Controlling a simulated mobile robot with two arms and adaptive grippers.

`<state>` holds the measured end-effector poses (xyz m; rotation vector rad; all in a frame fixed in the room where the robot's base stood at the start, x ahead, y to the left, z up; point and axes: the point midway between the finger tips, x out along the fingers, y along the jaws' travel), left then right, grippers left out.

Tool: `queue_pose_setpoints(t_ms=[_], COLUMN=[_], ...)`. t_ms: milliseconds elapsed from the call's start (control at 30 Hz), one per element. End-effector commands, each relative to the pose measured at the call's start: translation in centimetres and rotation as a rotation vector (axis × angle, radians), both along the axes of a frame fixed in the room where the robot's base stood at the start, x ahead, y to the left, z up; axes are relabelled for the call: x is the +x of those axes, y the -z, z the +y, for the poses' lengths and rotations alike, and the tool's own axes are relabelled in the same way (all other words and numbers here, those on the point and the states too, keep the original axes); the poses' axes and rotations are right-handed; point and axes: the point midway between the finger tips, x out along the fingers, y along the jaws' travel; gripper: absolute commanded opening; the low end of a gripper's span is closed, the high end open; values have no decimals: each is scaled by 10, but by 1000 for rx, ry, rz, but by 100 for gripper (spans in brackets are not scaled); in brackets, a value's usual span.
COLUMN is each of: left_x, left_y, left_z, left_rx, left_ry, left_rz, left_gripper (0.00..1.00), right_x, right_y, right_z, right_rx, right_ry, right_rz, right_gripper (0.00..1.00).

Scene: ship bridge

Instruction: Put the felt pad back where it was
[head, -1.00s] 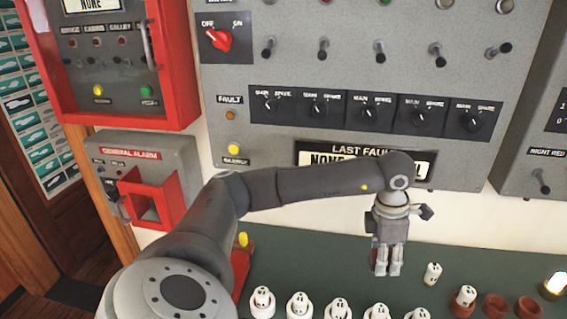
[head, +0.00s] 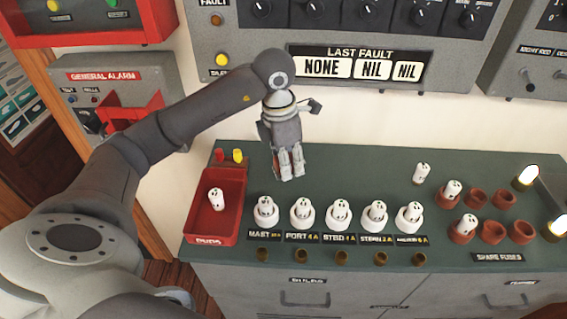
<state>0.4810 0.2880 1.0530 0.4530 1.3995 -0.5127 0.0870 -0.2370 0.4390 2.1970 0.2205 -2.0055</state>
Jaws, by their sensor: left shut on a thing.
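My left gripper (head: 290,176) points down above the green bench top (head: 345,165), behind the row of white fuses. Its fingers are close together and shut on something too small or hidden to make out. I cannot pick out a felt pad by sight anywhere in the head view. My right gripper is not in view.
Several white fuses stand in labelled holders, such as the Mast one (head: 265,212). A red tray (head: 212,232) at the left holds a white fuse. Red spare-fuse cups (head: 492,232) and a loose white fuse (head: 422,173) are at the right. The fault panel (head: 350,67) rises behind.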

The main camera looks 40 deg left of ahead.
Motion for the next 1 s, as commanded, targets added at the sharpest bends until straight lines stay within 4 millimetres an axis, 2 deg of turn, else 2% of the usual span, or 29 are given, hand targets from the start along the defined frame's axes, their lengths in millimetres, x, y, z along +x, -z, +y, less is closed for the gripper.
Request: queue_pose_setpoints(t_ms=[33, 200, 333, 533, 733, 1000], left_x=[9, 30, 40, 48, 47, 48], left_y=[2, 36, 51, 65, 89, 95], left_z=[8, 23, 30, 37, 36, 37], left_rx=[0, -2, -1, 0, 0, 0], left_ry=[-6, -2, 0, 0, 0, 2], left_rz=[5, 5, 1, 3, 3, -2], left_gripper=[20, 20, 20, 20, 20, 20], right_x=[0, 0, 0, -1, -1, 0], right_y=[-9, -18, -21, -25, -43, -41], right_z=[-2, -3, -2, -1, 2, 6], right_rx=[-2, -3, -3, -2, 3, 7], right_ry=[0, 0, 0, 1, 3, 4], right_rz=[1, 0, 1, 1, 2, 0], right_gripper=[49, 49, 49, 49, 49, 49])
